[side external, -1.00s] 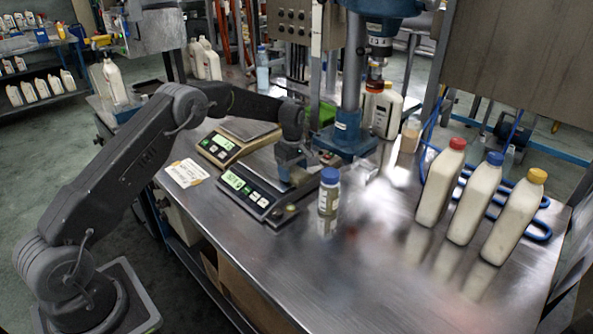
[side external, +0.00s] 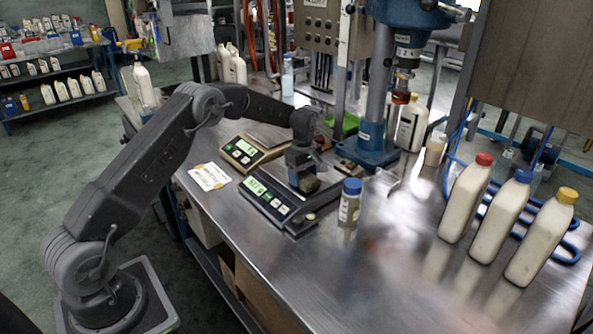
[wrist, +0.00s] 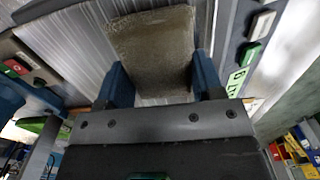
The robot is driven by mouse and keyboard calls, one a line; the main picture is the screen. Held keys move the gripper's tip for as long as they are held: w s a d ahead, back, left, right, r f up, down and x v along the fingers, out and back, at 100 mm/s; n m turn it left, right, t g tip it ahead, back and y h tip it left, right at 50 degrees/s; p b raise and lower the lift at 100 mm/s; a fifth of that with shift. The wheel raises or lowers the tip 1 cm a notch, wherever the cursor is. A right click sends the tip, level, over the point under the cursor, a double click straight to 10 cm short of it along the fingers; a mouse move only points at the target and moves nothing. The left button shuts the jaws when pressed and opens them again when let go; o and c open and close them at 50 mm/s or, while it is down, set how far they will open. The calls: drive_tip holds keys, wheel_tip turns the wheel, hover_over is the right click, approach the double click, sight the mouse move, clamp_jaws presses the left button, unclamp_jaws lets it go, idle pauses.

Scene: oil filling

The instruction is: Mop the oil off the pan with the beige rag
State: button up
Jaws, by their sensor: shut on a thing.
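My gripper (side external: 302,162) is above the pan of the front, dark scale (side external: 272,207). It is shut on the beige rag (side external: 309,185), which looks brownish and dark at the pan. In the wrist view the rag (wrist: 150,50) is a folded block between my two blue fingers (wrist: 160,78). The bare steel pan (wrist: 65,40) shows around it with a streaky sheen. The rag appears to be on or just above the pan; contact cannot be told. I cannot make out oil clearly, and the rag and gripper hide part of the pan.
A beige scale (side external: 243,150) stands behind the dark one. A small blue-capped bottle (side external: 349,203) is close to its right. A blue drill-press column (side external: 375,120) rises behind. Several white bottles, one red-capped (side external: 465,198), stand at right. The front bench is clear.

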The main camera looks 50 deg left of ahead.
sight(325, 185)
drive_tip(key=d, duration=0.5)
drive_tip(key=shift+d, duration=0.25)
drive_tip(key=w+a, duration=0.1)
drive_tip(key=a, duration=0.2)
drive_tip(key=w+a, duration=0.1)
drive_tip(key=a, duration=0.2)
drive_tip(key=w+a, duration=0.2)
drive_tip(key=a, duration=0.2)
drive_tip(key=d, duration=1)
drive_tip(key=shift+s+a, duration=0.35)
drive_tip(key=shift+a, duration=0.5)
drive_tip(key=shift+s+a, duration=0.35)
drive_tip(key=shift+a, duration=0.45)
drive_tip(key=shift+s+a, duration=0.35)
drive_tip(key=shift+a, duration=0.5)
